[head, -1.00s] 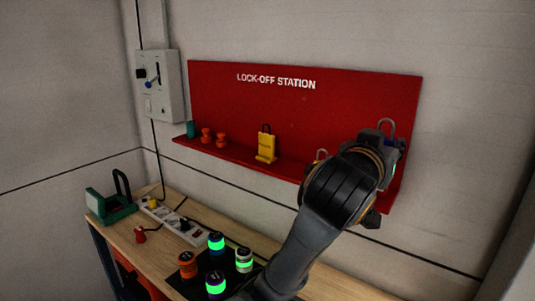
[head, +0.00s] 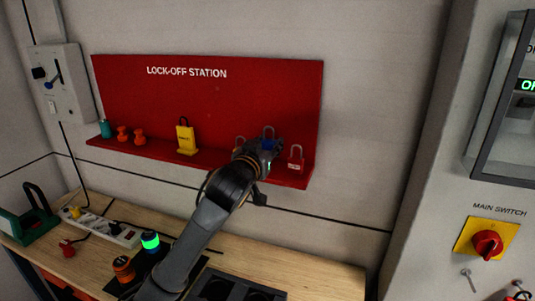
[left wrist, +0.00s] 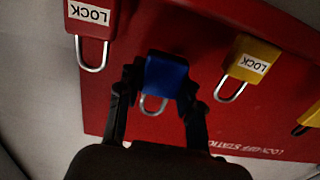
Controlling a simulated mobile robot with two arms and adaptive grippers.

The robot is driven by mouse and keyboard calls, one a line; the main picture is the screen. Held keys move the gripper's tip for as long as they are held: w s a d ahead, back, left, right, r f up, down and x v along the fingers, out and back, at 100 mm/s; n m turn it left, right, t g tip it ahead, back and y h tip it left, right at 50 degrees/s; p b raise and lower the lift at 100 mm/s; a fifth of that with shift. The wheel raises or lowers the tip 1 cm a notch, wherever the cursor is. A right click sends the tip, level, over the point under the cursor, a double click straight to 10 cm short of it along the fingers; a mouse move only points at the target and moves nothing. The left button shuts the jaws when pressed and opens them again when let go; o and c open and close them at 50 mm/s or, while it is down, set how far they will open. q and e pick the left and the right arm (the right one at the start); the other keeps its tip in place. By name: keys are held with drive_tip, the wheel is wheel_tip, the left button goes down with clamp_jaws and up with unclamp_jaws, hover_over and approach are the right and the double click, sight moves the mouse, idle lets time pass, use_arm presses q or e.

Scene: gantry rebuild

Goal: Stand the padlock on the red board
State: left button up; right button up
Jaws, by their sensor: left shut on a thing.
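The red board (head: 260,95) marked LOCK-OFF STATION hangs on the wall, with a red shelf along its foot. My left gripper (head: 268,150) is shut on a blue padlock (head: 267,144), shackle up, in front of the board's right part. The left wrist view shows the blue padlock (left wrist: 165,76) between the two fingers of the left gripper (left wrist: 160,88). A red padlock (head: 295,164) stands to its right and a yellow padlock (left wrist: 250,60) to its left. The gripper partly hides the shelf there, so I cannot tell whether the blue padlock touches it. My right gripper is out of view.
Below, the wooden bench (head: 320,275) holds a power strip (head: 105,228). A cabinet with the main switch (head: 487,244) stands at right.

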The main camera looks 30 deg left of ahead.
use_arm(q)
drive_tip(key=f+p, duration=0.1)
drive_tip(key=f, duration=0.2)
drive_tip(key=shift+w+a+f+p, duration=0.15)
drive_tip(key=shift+a+f+p, duration=0.05)
drive_tip(key=shift+a+p, duration=0.15)
drive_tip(key=shift+d+f, duration=0.15)
drive_tip(key=shift+f, duration=0.2)
drive_tip(key=o, duration=1.2)
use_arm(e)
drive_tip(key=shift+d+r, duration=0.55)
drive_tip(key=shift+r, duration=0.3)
use_arm(q)
drive_tip(key=shift+r, duration=0.1)
